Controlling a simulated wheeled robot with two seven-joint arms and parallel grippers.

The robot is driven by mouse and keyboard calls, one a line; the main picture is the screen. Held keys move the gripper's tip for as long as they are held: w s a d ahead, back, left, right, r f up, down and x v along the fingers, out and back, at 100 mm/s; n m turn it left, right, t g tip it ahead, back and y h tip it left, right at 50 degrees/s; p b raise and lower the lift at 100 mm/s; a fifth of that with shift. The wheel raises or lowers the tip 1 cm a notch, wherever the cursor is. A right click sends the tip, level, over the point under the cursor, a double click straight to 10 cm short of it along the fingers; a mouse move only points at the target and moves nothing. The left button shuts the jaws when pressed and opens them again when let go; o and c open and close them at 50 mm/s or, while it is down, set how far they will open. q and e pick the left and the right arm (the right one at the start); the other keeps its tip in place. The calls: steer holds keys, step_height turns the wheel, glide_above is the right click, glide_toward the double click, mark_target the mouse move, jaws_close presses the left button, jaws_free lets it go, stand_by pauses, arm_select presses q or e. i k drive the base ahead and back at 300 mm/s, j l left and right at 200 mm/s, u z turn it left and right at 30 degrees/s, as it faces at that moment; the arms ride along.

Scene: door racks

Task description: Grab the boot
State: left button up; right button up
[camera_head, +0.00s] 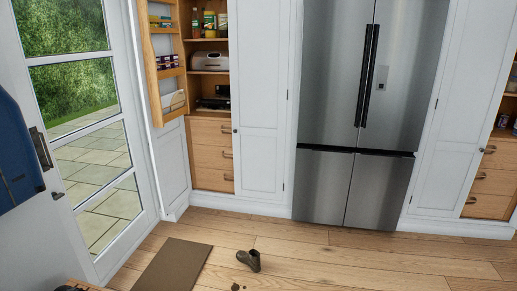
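A small dark brown boot (250,260) is on the wooden floor, in the lower middle of the head view, just right of a brown doormat. Neither of my grippers shows in the head view, so their state and their distance from the boot are hidden.
The doormat (174,265) lies by a glazed white door (92,150) at the left. A small dark thing (235,287) is at the bottom edge near the boot. A steel fridge (365,110) and white cupboards (260,100) line the back. The floor right of the boot is clear.

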mark_target(252, 258)
steer(key=i+j+u, duration=0.2)
steer(key=i, duration=1.5)
steer(key=l, duration=0.1)
